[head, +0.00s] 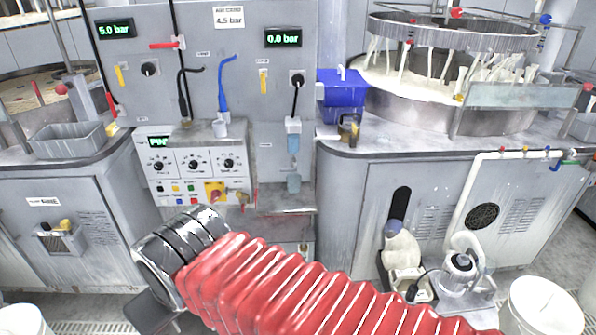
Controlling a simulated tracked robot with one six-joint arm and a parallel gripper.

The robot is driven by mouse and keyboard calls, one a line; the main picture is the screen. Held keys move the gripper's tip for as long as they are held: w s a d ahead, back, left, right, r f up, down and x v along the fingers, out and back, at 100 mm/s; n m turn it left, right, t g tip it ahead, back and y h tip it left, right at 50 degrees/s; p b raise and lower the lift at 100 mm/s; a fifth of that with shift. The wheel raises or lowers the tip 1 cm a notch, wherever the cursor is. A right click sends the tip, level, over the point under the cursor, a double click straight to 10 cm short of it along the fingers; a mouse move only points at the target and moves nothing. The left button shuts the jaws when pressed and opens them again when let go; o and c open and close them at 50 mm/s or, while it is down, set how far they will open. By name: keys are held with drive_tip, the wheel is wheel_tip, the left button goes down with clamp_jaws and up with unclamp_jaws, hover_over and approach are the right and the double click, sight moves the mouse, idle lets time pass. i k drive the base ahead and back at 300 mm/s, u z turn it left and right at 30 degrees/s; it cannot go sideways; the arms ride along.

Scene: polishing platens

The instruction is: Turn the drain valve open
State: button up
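No part in view is clearly labelled as the drain valve. Candidates are small: a red lever (164,44) on the left wall panel, yellow levers (120,76) and (263,82) on the panels, and a green-and-blue fitting (567,162) at the right end of the white pipe (500,156). My arm, in a red ribbed sleeve (290,285) with a metal cuff (180,250), crosses the lower middle of the head view, well in front of the panels. I make out no gripper fingers.
A control box (196,165) with dials and buttons stands at centre left. A blue bin (342,92) sits on the right counter by the round polishing machine (450,80). A grey tray (68,140) is at left, a white bucket (540,308) at lower right.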

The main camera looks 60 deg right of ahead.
sight(293, 169)
drive_tip(key=u, duration=0.35)
drive_tip(key=i, duration=1)
drive_tip(key=z, duration=0.1)
